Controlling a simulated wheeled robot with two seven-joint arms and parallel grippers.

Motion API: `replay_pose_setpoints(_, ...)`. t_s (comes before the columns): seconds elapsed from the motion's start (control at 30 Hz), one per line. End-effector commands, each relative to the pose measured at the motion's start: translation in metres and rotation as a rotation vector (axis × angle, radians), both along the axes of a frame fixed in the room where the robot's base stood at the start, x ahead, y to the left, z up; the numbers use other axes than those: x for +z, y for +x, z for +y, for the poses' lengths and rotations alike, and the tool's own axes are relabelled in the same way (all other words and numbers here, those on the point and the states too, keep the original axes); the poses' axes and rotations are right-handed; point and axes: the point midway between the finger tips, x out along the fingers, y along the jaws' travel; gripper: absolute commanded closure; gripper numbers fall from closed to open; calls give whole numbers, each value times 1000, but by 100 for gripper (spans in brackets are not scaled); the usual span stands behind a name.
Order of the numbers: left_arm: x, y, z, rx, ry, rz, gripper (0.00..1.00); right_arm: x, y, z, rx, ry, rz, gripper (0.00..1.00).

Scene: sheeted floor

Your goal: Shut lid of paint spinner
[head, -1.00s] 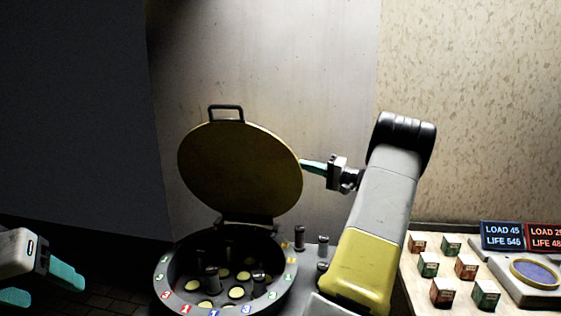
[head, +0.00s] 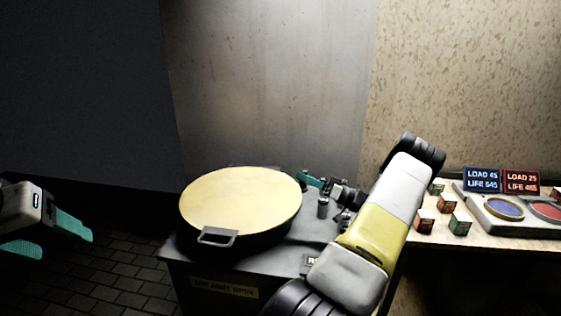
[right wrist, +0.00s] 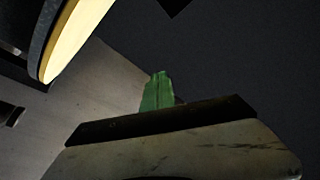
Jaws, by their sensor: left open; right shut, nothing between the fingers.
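The paint spinner is a dark round drum (head: 255,240) on a dark cabinet. Its yellow round lid (head: 240,200) lies flat over the drum, with the grey handle (head: 217,237) at the front. The lid hides the inside of the drum. My right gripper (head: 310,180) is shut and empty beside the lid's right rim; I cannot tell if it touches. In the right wrist view its green fingers (right wrist: 157,92) are together, and the lid's rim (right wrist: 62,45) shows at upper left. My left gripper (head: 52,238) is open and empty at the far left, well away from the spinner.
Tiled floor is clear at left.

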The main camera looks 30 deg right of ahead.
Motion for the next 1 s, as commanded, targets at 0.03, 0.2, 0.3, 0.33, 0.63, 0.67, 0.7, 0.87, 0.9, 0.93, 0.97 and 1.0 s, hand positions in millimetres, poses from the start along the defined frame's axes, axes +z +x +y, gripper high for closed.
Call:
replay_pose_setpoints(0.03,0,0,0,0,0,0,37,-8,-2,1,-1,4,2,100)
replay_pose_setpoints(0.2,0,0,0,0,0,0,37,-24,-7,5,0,3,2,100)
replay_pose_setpoints(0.3,0,0,0,0,0,0,37,-30,-8,6,0,1,2,100)
replay_pose_setpoints(0.33,0,0,0,0,0,0,37,-31,-8,6,-1,1,1,100)
replay_pose_setpoints(0.63,0,0,0,0,0,0,37,-34,-9,7,-1,1,1,100)
replay_pose_setpoints(0.67,0,0,0,0,0,0,37,-34,-9,7,-1,1,1,100)
replay_pose_setpoints(0.7,0,0,0,0,0,0,37,-34,-9,7,-1,1,1,100)
replay_pose_setpoints(0.87,0,0,0,0,0,0,37,-33,-9,7,0,1,2,100)
replay_pose_setpoints(0.9,0,0,0,0,0,0,37,-32,-8,6,-1,1,1,100)
replay_pose_setpoints(0.93,0,0,0,0,0,0,37,-30,-7,6,1,0,1,100)
replay_pose_setpoints(0.97,0,0,0,0,0,0,37,-27,-6,6,1,0,1,100)
replay_pose_setpoints(1.0,0,0,0,0,0,0,37,-23,-4,5,3,-1,0,100)
